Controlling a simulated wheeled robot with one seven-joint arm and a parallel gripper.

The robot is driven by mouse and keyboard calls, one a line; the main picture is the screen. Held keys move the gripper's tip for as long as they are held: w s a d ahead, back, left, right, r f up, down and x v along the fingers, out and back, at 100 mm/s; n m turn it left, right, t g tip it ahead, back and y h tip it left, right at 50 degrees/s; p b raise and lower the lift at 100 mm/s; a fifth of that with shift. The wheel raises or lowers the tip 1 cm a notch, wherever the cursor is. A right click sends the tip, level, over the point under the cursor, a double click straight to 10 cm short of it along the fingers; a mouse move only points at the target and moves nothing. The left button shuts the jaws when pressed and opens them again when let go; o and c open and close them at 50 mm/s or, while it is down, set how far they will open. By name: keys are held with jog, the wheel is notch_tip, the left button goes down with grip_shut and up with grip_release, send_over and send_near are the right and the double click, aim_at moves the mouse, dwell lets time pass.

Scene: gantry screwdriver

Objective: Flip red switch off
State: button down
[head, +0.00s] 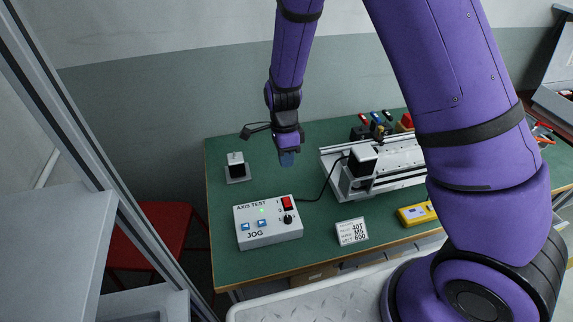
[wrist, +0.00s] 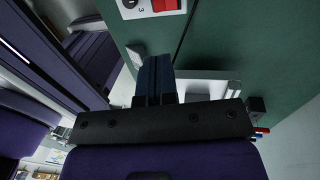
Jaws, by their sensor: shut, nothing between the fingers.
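The white control box (head: 267,230), marked AXIS TEST and JOG, sits on the green table. Its red switch (head: 287,202) is at the upper right of the box, above a black knob (head: 287,219). In the wrist view the red switch (wrist: 166,5) is partly cut off by the top edge. My gripper (head: 287,158) is shut and empty, above the table behind the box and apart from the switch. In the wrist view its blue fingers (wrist: 155,75) are together. I cannot tell which way the switch is tipped.
A gantry rail with a motor (head: 362,162) stands right of the box, with a black cable (head: 325,185) between them. A small block on a plate (head: 237,168) stands at left. Bare green table (head: 225,270) surrounds the box.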

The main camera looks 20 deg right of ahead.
aim_at(290, 204)
jog(key=shift+w, duration=0.1)
jog(key=shift+w+f+g, duration=0.15)
jog(key=shift+w+g, duration=0.55)
jog(key=shift+w, duration=0.2)
jog(key=x, duration=1.4)
jog(key=shift+s, duration=0.1)
jog(key=shift+s+f, duration=0.35)
